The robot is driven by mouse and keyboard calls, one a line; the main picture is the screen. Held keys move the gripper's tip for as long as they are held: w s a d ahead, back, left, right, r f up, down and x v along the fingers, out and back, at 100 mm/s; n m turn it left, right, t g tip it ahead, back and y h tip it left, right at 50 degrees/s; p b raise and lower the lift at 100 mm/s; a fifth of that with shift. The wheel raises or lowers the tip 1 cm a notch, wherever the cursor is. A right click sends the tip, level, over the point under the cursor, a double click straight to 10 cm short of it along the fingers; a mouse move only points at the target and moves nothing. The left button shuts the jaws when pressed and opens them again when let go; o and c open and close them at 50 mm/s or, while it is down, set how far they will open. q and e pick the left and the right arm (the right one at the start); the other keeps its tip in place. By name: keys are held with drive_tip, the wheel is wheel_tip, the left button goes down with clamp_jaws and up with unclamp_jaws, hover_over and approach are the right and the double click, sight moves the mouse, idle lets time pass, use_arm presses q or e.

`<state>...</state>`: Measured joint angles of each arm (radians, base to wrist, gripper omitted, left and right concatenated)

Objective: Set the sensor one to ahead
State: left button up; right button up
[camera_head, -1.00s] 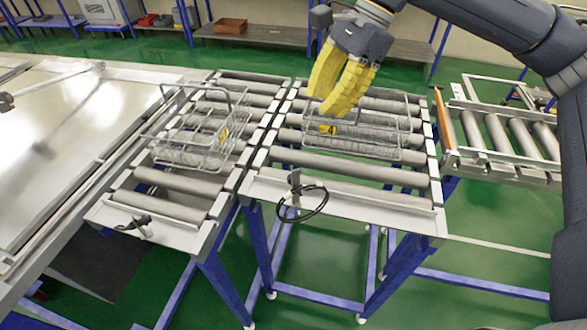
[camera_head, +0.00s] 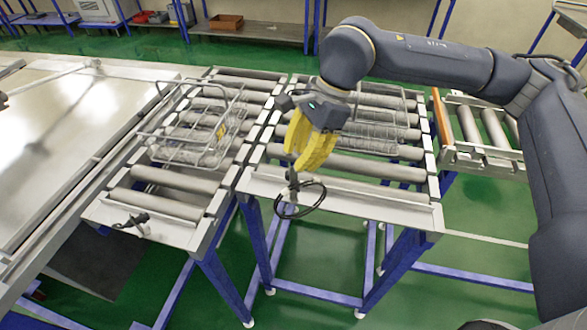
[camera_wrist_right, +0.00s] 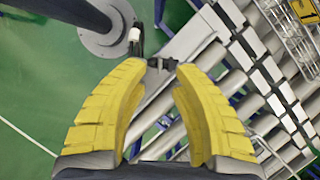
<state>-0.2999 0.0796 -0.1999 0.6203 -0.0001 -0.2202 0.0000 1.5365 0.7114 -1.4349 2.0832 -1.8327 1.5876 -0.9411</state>
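My right gripper (camera_head: 296,167) has yellow fingers pointing down, just above a small sensor (camera_head: 293,185) on the front plate of the middle conveyor. In the right wrist view the gripper (camera_wrist_right: 162,66) is open, with a clear gap between its fingers. A small dark sensor part (camera_wrist_right: 160,62) shows between or just beyond the fingertips; I cannot tell whether they touch it. A second dark sensor (camera_head: 132,222) sits on the front plate of the left conveyor. No label shows which is sensor one. My left gripper is not in view.
A black cable loop (camera_head: 301,200) hangs by the middle sensor. Wire baskets rest on the left conveyor (camera_head: 182,150) and middle conveyor (camera_head: 375,137). A shiny metal table (camera_head: 70,130) stands at left, a short roller section (camera_head: 487,140) at right.

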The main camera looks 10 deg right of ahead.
sight(294, 179)
drive_tip(key=shift+x, duration=2.05)
clamp_jaws()
